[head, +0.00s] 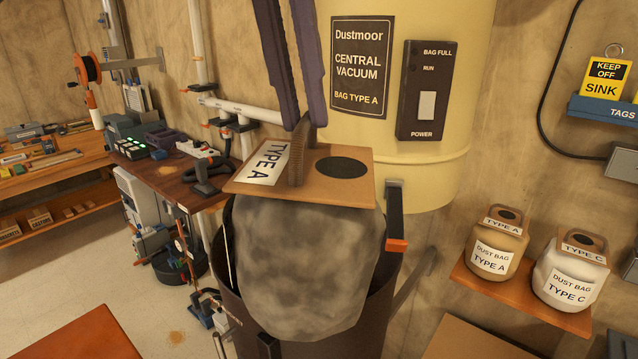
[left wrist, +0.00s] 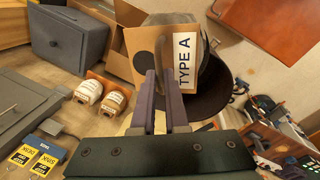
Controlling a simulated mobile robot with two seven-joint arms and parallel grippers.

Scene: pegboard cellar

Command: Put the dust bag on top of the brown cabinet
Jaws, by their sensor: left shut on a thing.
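The dust bag (head: 305,260) is a bulging, grey, dirt-mottled sack. It hangs under a flat cardboard collar (head: 225,188) with a black round patch and a TYPE A label. My left gripper (head: 301,122) is shut on the upright strap on top of the collar; it also shows in the left wrist view (left wrist: 163,78), over the collar (left wrist: 146,42). The bag is over the mouth of the dark vacuum bin (head: 375,315); I cannot tell how much of it is inside. A reddish-brown flat top (head: 70,335) shows at lower left; I cannot tell whether it is the brown cabinet.
The cream vacuum body (head: 435,180) stands behind the bag. Two smaller bags, TYPE A (head: 497,247) and TYPE C (head: 570,270), sit on a wooden shelf (head: 520,301) at right. A cluttered workbench (head: 165,180) is at left. A tan surface (head: 475,340) is at lower right.

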